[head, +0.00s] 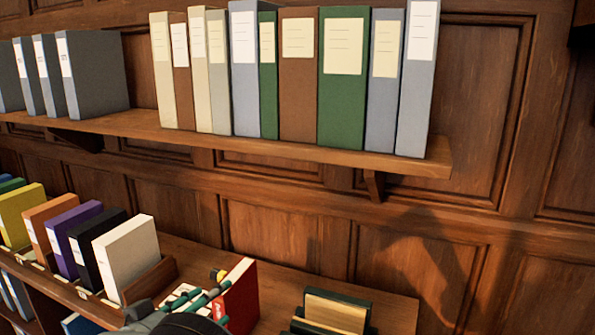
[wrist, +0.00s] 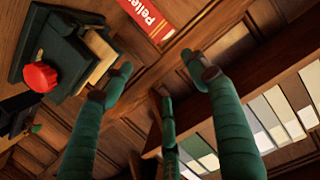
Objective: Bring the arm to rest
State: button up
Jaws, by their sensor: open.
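My gripper (wrist: 163,82) shows three green fingers spread apart in the wrist view, with nothing between them. In the head view my gripper (head: 200,295) is at the bottom, left of the middle, in front of a red book (head: 241,298) and partly hiding what lies behind it. The red book, with white lettering, also shows beyond the fingers in the wrist view (wrist: 149,16). I cannot tell how far the fingertips are from it.
Above, a wooden shelf (head: 270,153) carries several binders. Several coloured binders, including a white one (head: 127,258), stand on the lower ledge at left. A dark green stand (head: 337,312) is right of the red book. A red knob (wrist: 40,77) shows in the wrist view.

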jog(key=s+d+r, duration=0.1)
jog(key=s+r, duration=0.3)
jog(key=s, duration=0.3)
jog(key=s+a+r+n+g+y+p, duration=0.1)
jog(key=s+a+r+n+y+p, duration=0.25)
jog(key=s+a+n+y, duration=0.35)
jog(key=s+a+r+n+y+p, duration=0.2)
jog(key=s+a+r+n+y, duration=0.25)
jog(key=s+a+y, duration=0.35)
jog(key=s+d+r+n+g+y+p, duration=0.2)
jog(key=s+d+n+g+y, duration=0.1)
jog(key=s, duration=0.8)
jog(key=s+d+r+n+g+y+p, duration=0.3)
jog(key=s+n+g, duration=0.3)
jog(key=s, duration=0.5)
jog(key=shift+d+r+g, duration=0.35)
jog(key=shift+d+g, duration=0.35)
jog(key=shift+g, duration=0.1)
jog(key=shift+n, duration=0.25)
jog(key=shift+f, duration=0.1)
